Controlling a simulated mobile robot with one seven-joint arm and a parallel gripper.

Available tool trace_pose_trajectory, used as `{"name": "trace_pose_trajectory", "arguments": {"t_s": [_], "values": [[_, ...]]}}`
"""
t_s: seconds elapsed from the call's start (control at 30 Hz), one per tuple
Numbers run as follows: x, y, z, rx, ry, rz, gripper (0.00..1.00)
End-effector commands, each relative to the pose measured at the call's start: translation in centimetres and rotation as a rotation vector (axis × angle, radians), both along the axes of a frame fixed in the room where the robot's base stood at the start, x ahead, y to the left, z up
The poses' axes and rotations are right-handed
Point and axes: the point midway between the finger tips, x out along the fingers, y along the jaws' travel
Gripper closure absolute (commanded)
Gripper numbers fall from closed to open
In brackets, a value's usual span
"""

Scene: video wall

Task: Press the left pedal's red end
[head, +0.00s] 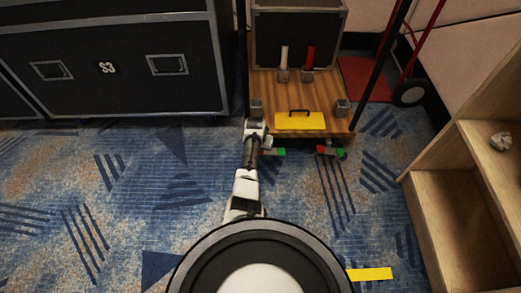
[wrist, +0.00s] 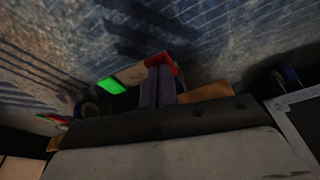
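The left pedal, under the front of the wooden cart, shows its green end (head: 281,152) in the head view. My gripper (head: 262,143) hides its other end there. In the wrist view, this pedal has a green end (wrist: 110,86), a pale middle (wrist: 132,73) and a red end (wrist: 172,62). My gripper's two fingers (wrist: 160,68) are together, empty, with their tips at the red end. I cannot tell whether they touch it. The right pedal has a red end (head: 321,148) and a green end (head: 338,152).
A black case (head: 110,75) stands left. A yellow plate (head: 300,121) lies on the cart deck. A wooden shelf (head: 435,190) stands right. Blue patterned carpet (head: 110,200) is clear at the left.

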Motion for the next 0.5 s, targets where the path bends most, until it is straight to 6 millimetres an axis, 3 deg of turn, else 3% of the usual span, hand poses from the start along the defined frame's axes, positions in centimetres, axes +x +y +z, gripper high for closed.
{"name": "trace_pose_trajectory", "arguments": {"t_s": [0.1,0.33,0.5], "values": [[-0.2,-0.1,-2.3,-0.001,0.003,0.0,1.0],[-0.3,-0.1,-1.5,-0.002,0.005,-0.001,1.0],[-1.5,0.2,-0.6,-0.002,0.007,0.0,1.0]]}}
